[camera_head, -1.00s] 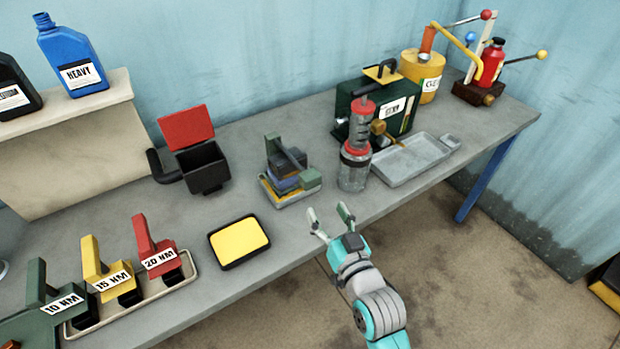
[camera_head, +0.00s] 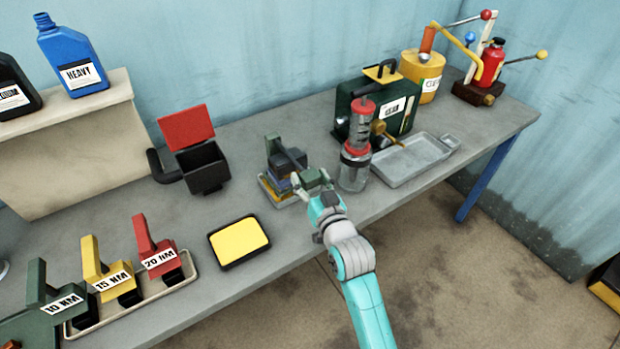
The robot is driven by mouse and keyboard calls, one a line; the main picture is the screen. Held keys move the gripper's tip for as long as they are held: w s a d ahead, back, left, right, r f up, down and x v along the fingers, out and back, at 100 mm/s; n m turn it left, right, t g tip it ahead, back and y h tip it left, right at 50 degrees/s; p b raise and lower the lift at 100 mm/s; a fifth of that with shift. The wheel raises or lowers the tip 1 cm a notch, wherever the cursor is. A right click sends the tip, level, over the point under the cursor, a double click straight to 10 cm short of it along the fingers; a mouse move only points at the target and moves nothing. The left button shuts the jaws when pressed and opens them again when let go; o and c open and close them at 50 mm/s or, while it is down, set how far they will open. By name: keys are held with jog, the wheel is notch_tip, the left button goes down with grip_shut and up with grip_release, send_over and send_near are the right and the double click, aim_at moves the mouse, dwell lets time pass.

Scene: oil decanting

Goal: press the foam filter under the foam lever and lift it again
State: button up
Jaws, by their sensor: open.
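The small press (camera_head: 284,158) with a dark green upright and dark lever stands mid-table. A yellow edge and blue-grey layers show in its light tray (camera_head: 268,196); I take these layers to be the foam filter (camera_head: 283,184), though my gripper partly hides them. The lever's green handle end (camera_head: 312,175) sticks out to the front right. My gripper (camera_head: 311,187) is open at that end, its fingers on or very close to it. I cannot tell whether they touch. The lever's exact height above the filter is unclear.
A clear cylinder with red bands (camera_head: 354,170) stands close right of my gripper. A yellow pad in a black tray (camera_head: 239,242) lies front left. A red-lidded black box (camera_head: 200,165) stands back left. A metal tray (camera_head: 410,165) and green can (camera_head: 360,115) are to the right.

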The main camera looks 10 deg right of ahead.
jog(key=shift+w, duration=0.1)
grip_shut()
jog(key=shift+r, duration=0.1)
